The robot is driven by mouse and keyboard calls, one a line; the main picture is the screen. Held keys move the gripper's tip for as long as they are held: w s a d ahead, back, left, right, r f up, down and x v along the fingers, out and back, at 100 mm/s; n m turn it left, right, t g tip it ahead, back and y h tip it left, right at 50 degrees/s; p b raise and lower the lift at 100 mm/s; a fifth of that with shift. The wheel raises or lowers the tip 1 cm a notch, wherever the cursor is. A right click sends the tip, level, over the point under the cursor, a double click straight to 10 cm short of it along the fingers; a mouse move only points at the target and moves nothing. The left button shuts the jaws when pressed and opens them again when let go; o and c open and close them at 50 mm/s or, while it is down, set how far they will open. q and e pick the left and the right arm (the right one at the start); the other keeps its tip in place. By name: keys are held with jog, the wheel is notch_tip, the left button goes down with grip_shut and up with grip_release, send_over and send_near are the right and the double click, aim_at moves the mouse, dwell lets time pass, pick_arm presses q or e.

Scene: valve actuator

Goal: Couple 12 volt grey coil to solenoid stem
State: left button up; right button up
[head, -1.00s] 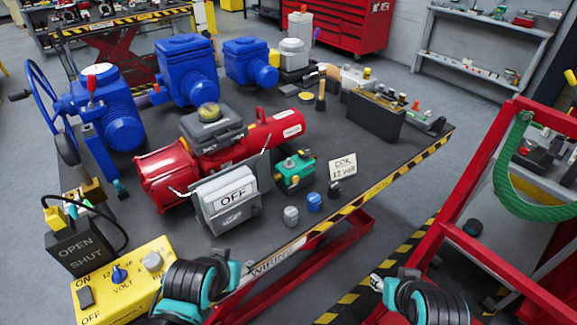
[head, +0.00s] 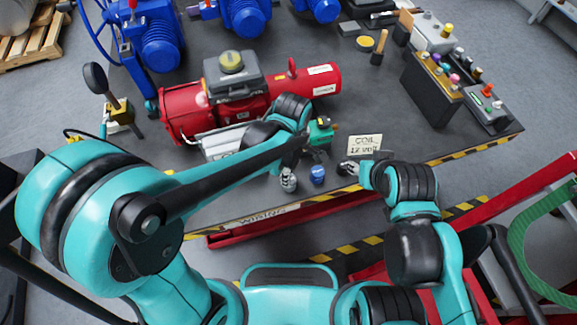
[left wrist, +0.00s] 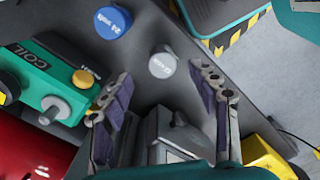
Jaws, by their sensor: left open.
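The grey 12 volt coil (left wrist: 162,65) stands on the table in the left wrist view, beside the blue 24 volt coil (left wrist: 113,22). My left gripper (left wrist: 160,90) is open and empty, its fingertips on either side of the line to the grey coil; the coil shows just beyond them. A green solenoid block (left wrist: 30,65) marked COIL lies at left, with a grey round stem (left wrist: 55,108) and a yellow knob (left wrist: 82,77). In the head view the block (head: 320,133) is partly hidden by my left wrist.
The sign reading COIL 12 volt (head: 364,144) stands right of the blue coil (head: 318,174). A striped table edge (head: 350,190) runs in front. Black crates with parts stand at right.

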pick_arm(q)
notch_tip(320, 180, down, 3)
jog(key=shift+s+a+r+b, duration=0.1)
jog(key=shift+s+a+b, duration=0.05)
jog(key=shift+b, duration=0.45)
notch_tip(320, 180, down, 5)
jog(key=shift+a+f+b, duration=0.1)
jog(key=shift+a+b, duration=0.05)
jog(key=shift+b, duration=0.95)
jog(key=shift+c, duration=1)
jog(key=c, duration=1.1)
